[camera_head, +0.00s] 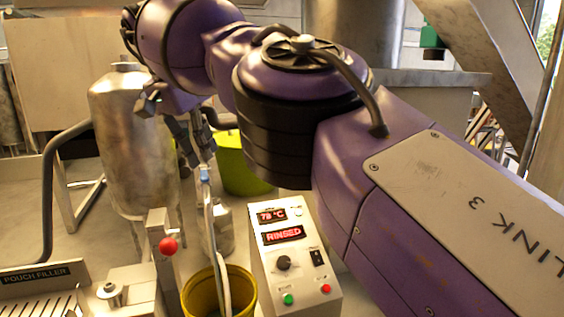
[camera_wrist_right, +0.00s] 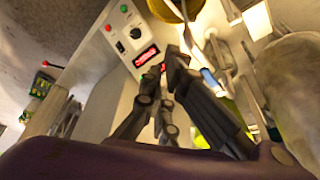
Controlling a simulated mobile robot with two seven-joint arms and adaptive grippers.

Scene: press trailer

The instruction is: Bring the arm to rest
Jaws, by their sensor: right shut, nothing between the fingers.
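My right arm (camera_head: 300,85), purple with black joints, comes in from the right and stretches across the upper middle of the head view. My right gripper (camera_head: 203,148) is at its far end, shut and empty, above the bench. It also shows in the right wrist view (camera_wrist_right: 168,68), with its dark fingers together and the control box behind them. A hose or tube with a blue fitting (camera_head: 205,175) stands just below the fingertips in the head view; I cannot tell whether they touch. My left gripper is not in view.
A control box (camera_head: 290,262) reads 78 °C and RINSED. A yellow bucket (camera_head: 243,291) stands beside it, with another yellow-green bucket (camera_head: 240,172) behind. A steel tank (camera_head: 130,140) is at left. A red-knobbed lever (camera_head: 168,245) and the pouch filler (camera_head: 38,285) stand in front.

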